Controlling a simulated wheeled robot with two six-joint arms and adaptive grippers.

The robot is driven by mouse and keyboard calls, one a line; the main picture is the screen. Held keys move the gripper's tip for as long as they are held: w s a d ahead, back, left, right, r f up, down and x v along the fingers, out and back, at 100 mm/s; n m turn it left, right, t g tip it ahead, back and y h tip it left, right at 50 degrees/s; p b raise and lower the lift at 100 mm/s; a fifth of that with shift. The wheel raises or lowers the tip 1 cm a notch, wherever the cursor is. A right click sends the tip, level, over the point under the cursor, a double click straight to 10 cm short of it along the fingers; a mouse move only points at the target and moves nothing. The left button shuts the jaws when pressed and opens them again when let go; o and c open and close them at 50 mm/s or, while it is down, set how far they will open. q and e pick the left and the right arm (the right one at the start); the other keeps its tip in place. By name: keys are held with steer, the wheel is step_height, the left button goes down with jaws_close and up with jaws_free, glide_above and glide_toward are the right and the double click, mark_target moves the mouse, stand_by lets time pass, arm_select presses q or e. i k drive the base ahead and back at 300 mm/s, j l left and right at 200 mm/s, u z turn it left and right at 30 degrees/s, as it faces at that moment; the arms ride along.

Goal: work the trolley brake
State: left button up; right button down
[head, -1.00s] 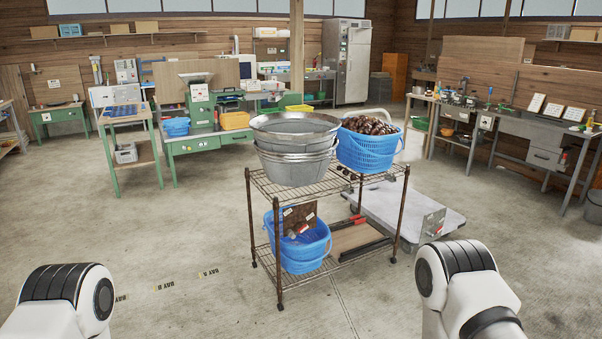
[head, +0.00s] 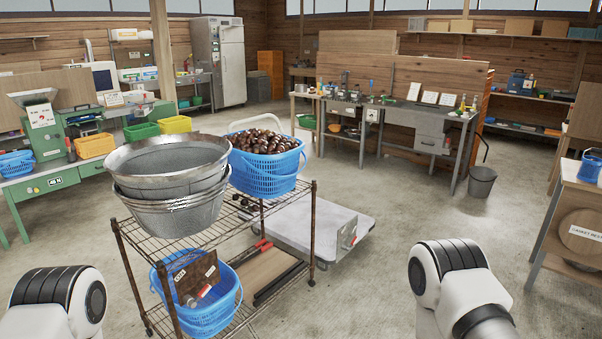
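The trolley (head: 289,245) is a low, flat, pale platform standing on the floor behind and right of the wire rack. A pale curved bar (head: 257,119) shows behind the blue basket and may be the trolley's handle. Only white and black links of both my arms show at the bottom corners, well short of the trolley. Neither gripper is in view.
A wire rack (head: 313,236) stands close in front, holding metal tubs (head: 170,165) and a blue basket of chestnuts (head: 262,177) on top, another blue basket (head: 207,315) below. A grey workbench (head: 400,150) lines the back; a wooden stand (head: 575,215) is at right. Floor right of the trolley is clear.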

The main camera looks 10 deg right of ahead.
mark_target(355, 240)
steer(key=i+l+z, duration=0.25)
steer(key=i+z, duration=1.15)
steer(key=i+u, duration=0.25)
steer(key=i, duration=0.2)
steer(key=i+u, duration=0.25)
steer(key=i, duration=0.25)
steer(key=i+l+u, duration=0.25)
steer(key=i, duration=0.2)
steer(key=i+l+u, duration=0.25)
steer(key=i, duration=0.2)
steer(key=i+l+u, duration=0.25)
steer(key=i, duration=0.2)
steer(key=i+l+u, duration=0.25)
steer(key=i+u, duration=0.15)
steer(key=i, duration=0.1)
